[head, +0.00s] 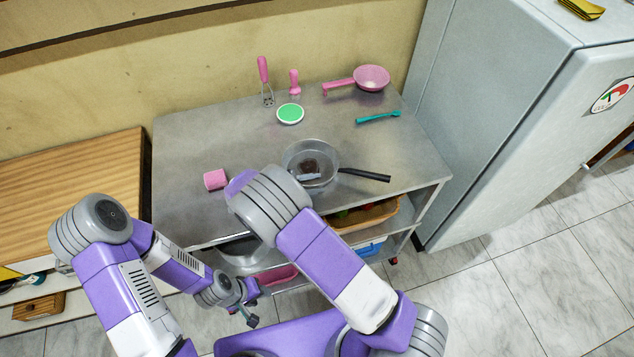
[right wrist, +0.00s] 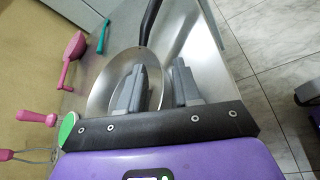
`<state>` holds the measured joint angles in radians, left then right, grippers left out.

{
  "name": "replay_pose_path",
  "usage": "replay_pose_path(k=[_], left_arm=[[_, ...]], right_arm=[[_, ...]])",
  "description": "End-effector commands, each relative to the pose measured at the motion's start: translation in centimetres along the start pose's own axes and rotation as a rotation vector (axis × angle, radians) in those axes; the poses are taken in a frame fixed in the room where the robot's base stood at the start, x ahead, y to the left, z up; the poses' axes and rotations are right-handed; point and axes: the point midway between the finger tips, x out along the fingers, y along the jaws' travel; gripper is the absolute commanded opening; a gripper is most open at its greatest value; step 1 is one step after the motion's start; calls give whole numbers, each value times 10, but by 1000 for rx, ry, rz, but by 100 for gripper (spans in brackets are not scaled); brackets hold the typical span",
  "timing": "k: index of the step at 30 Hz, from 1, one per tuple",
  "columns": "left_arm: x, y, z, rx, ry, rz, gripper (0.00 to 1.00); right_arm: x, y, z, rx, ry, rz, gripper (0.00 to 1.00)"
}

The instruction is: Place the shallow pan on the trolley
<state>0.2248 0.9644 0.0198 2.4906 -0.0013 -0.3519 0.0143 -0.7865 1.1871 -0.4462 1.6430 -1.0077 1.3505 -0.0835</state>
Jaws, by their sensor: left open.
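A steel shallow pan (head: 326,152) with a black handle (head: 364,174) sits on the top of the grey metal trolley (head: 200,140), near its front right. The pan also shows in the right wrist view (right wrist: 108,88), with its handle pointing up. My right gripper (right wrist: 160,80) is open at the pan's edge, its fingers apart, one over the pan's inside and one beyond the rim. I cannot tell whether they touch it. In the head view my right wrist hides most of that gripper. My left gripper (head: 252,306) is open and empty, low in front of the trolley.
A basket (head: 372,215) is on the shelf below. A fridge (head: 500,110) stands right.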

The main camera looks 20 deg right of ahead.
Motion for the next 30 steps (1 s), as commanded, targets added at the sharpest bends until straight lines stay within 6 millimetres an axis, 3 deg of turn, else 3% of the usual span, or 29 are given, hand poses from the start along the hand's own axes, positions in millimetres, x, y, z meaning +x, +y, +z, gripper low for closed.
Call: replay_pose_path(k=[9,15,30], left_arm=[[-7,2,0,0,0,0,43],[-9,3,0,0,0,0,43],[-9,3,0,0,0,0,43]], right_arm=[[-69,1,0,1,3,3,33],[-97,0,0,1,1,2,33],[-105,0,0,-1,0,0,33]])
